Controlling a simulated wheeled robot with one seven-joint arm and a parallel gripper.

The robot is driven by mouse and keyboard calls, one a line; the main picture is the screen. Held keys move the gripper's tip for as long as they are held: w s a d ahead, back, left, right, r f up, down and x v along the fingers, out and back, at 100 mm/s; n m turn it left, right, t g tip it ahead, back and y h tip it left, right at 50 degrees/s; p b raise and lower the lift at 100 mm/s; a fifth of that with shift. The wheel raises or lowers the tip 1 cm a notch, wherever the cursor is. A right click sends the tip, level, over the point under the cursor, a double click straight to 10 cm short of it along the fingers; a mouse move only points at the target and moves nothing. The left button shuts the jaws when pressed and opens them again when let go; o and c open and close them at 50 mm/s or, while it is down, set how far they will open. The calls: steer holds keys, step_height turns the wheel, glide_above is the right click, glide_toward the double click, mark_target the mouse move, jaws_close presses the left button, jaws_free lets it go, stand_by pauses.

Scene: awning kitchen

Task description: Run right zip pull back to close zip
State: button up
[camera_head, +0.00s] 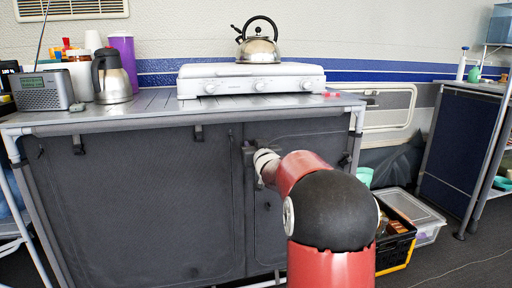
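The camp kitchen unit has a dark grey fabric front. Its right fabric panel (298,133) hangs flat under the worktop, with a seam line along its upper edge and left side. My red and black arm reaches across this panel and hides much of it. My gripper (248,153) is small and dark, at the panel's upper left, close to the fabric. I cannot tell whether it touches the fabric or whether its fingers are open. The right zip pull cannot be made out; it may be hidden by the gripper or too small to see.
A white stove (250,80) with a kettle (258,45) stands on the worktop (150,105). A flask (112,80) and a radio (42,92) stand at its left. A black crate (393,252) and a clear box (428,222) sit on the floor at the right.

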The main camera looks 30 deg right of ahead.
steer(key=shift+s+d, duration=0.1)
steer(key=v, duration=0.7)
steer(key=shift+s, duration=0.3)
